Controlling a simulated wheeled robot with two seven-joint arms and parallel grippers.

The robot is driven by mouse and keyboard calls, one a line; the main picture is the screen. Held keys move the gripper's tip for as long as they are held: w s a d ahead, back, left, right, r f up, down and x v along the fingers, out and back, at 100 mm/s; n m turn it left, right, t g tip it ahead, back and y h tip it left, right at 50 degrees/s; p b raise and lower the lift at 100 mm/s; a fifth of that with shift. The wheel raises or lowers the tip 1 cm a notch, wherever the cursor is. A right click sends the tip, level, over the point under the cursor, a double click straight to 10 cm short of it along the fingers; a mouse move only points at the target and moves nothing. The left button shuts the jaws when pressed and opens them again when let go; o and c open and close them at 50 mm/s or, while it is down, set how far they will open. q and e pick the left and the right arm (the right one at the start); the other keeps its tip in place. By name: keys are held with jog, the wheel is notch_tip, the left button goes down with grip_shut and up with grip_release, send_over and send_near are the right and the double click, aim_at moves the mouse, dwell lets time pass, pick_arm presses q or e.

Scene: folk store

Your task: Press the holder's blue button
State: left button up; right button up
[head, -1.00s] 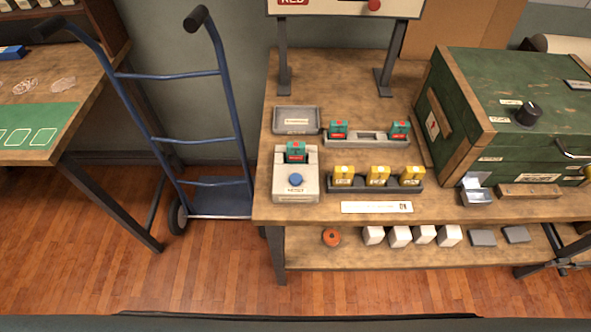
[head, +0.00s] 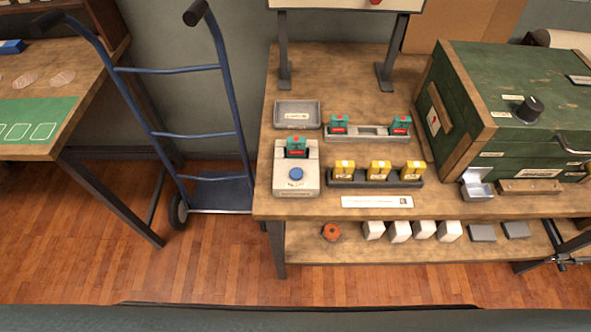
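The holder (head: 283,184) is a light grey box near the left front of the wooden workbench. Its round blue button (head: 296,174) sits on its front part, above a small label. A green block with a red label (head: 297,147) stands in the slot at the holder's back. Nothing covers the button. Neither of my grippers shows in the head view.
Behind the holder lies an empty grey tray (head: 297,115). To its right are a grey rack (head: 368,137) with two green blocks and a dark rack (head: 344,184) with yellow blocks. A green chest (head: 500,95) stands right. A blue hand truck (head: 184,135) stands left.

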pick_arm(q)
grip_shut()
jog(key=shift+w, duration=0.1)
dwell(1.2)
